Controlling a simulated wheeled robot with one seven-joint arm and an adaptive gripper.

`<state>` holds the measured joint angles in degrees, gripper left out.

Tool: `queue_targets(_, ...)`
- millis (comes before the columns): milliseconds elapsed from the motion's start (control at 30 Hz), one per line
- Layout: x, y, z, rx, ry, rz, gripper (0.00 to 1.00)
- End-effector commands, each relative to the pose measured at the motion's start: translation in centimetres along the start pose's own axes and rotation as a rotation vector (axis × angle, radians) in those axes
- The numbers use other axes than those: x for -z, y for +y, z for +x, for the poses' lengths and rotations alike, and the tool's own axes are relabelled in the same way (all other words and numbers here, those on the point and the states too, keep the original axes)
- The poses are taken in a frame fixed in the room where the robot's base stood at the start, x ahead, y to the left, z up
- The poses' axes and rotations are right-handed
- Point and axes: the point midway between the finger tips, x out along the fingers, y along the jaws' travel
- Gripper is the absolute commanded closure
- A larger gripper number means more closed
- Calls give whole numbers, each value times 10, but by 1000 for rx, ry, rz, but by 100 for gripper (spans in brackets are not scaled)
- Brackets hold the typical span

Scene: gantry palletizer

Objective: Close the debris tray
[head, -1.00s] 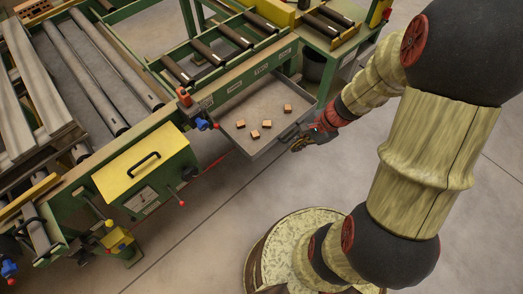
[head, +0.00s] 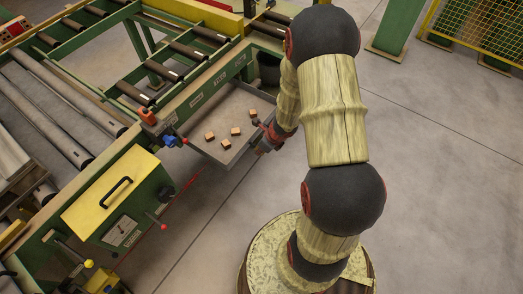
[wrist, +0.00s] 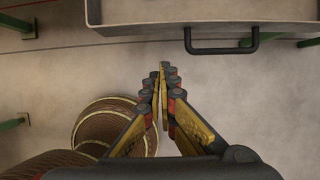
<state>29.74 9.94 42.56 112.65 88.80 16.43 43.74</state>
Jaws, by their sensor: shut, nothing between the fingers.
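The debris tray (head: 199,142) is a grey, shallow drawer standing pulled out from the green machine frame, with several small wooden blocks (head: 225,143) in it. The wrist view shows its front panel (wrist: 150,14) across the top, with a dark bar handle (wrist: 221,49). My gripper (wrist: 163,68) is shut and empty, its fingertips below and left of the handle in that view, apart from it. In the head view my gripper (head: 264,147) is beside the tray's outer front, partly hidden by my arm.
A yellow box with a black handle (head: 112,192) and a red-knobbed lever (head: 163,226) stand left of the tray. A blue knob (head: 170,141) sits by its left corner. A roller conveyor (head: 150,70) runs behind. Open concrete floor (head: 205,225) lies in front.

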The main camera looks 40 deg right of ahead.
Motion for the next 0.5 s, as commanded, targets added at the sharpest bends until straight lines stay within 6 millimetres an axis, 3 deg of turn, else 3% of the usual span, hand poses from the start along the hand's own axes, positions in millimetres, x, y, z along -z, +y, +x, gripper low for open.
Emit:
queue_targets(33,2,1,15,-1,1,0,100)
queue_targets(167,2,0,40,-1,1,-2,100)
queue_targets(300,-19,0,44,-1,-1,-5,100)
queue_targets(500,-34,1,50,-1,0,-3,100)
